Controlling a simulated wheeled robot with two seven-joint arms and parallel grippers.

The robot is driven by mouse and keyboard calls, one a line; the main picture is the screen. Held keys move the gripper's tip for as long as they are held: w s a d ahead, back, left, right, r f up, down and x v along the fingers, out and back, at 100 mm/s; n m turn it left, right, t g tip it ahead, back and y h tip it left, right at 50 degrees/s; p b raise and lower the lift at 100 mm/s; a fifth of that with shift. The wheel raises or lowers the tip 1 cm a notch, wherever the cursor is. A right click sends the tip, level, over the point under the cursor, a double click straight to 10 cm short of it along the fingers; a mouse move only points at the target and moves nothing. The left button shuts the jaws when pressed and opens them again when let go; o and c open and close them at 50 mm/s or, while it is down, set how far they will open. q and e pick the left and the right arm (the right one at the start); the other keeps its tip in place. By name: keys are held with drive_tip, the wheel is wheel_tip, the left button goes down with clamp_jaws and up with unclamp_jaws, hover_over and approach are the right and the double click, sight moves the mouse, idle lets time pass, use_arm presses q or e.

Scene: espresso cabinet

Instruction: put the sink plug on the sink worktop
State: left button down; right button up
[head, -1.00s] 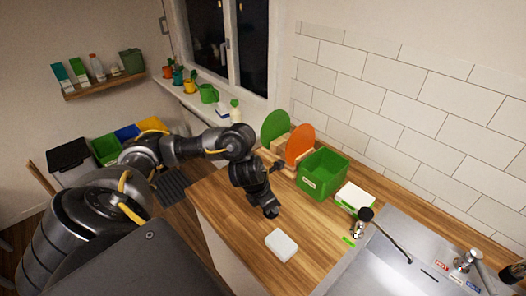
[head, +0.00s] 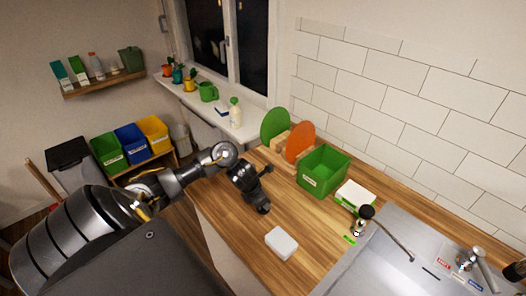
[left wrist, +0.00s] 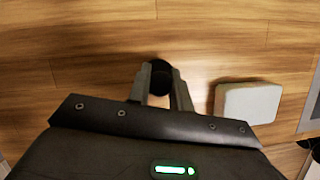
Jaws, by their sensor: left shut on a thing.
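My left gripper (head: 264,208) is low over the wooden worktop (head: 225,203), pointing down. In the left wrist view its fingers (left wrist: 162,92) are shut on a small black round thing, which looks like the sink plug (left wrist: 160,72). The plug is hidden or too dark to make out in the head view. I cannot tell whether it touches the wood. The grey sink (head: 370,270) is to the right. My right gripper is not in view.
A white block (head: 281,243) lies close to the gripper, and to its right in the left wrist view (left wrist: 248,101). A green bin (head: 323,172), orange disc (head: 299,143) and green disc (head: 275,124) stand behind. A black-headed fixture (head: 366,212) is at the sink edge.

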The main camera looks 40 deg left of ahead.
use_arm(q)
drive_tip(key=shift+f, duration=0.15)
drive_tip(key=shift+f+b, duration=0.2)
drive_tip(key=shift+b, duration=0.15)
drive_tip(key=c, duration=1.3)
unclamp_jaws()
drive_tip(key=shift+r, duration=0.1)
drive_tip(key=shift+r, duration=0.4)
drive_tip(key=v, duration=1.1)
drive_tip(key=shift+s+r, duration=0.2)
drive_tip(key=shift+s, duration=0.05)
